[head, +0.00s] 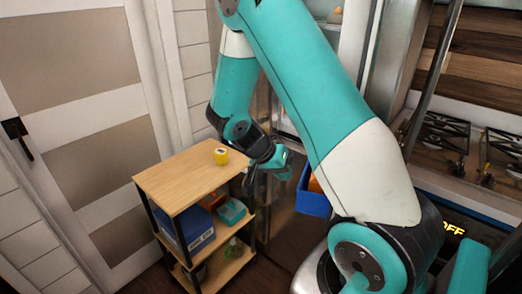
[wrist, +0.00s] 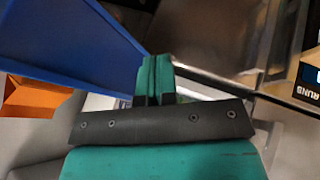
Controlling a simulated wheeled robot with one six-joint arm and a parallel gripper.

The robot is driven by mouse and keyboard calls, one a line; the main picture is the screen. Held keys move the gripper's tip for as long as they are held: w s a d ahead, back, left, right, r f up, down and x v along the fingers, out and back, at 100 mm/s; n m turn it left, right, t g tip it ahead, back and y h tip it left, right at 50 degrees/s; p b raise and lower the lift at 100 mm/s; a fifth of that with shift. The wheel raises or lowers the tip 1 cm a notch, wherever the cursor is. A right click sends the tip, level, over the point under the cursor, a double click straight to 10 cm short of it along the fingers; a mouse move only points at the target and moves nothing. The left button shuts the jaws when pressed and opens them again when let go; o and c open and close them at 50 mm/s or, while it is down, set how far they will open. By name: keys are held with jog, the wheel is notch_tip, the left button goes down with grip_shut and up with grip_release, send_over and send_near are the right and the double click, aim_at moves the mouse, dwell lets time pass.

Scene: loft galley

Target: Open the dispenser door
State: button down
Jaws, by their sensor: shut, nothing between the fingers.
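My gripper (head: 286,166) is in front of the tall steel-fronted unit, just right of the small wooden shelf. In the wrist view its teal fingers (wrist: 154,72) are together with nothing between them. A brownish steel panel (head: 296,232) lies below and behind the gripper; a shiny steel surface (wrist: 205,35) also shows beyond the fingers in the wrist view. I cannot tell which surface is the dispenser door; no handle of it shows clearly. My arm hides much of the unit.
A blue bin (head: 313,198) with something orange (wrist: 35,98) sits right of my gripper, close to the fingers. The wooden shelf (head: 180,178) holds a yellow cup (head: 220,156) on top. A stove (head: 470,150) stands at right, a panelled door (head: 85,85) at left.

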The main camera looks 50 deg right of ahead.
jog(key=b+v, duration=0.1)
jog(key=v, duration=0.9)
jog(key=shift+w+a, duration=0.25)
jog(key=shift+w, duration=0.25)
jog(key=s+a+r+n+t+y, duration=0.2)
jog(key=a+n+y, duration=0.1)
jog(key=a+n, duration=0.4)
jog(key=s+a+r+n+t+y, duration=0.25)
jog(key=a+n, duration=0.25)
jog(key=a, duration=0.4)
jog(key=s+a+r+n+y, duration=0.4)
jog(key=s+a+n+y, duration=0.1)
jog(key=s+a+n, duration=0.5)
jog(key=shift+s+a+r+g, duration=0.2)
jog(key=shift+s+a+g, duration=0.35)
jog(key=shift+s, duration=0.4)
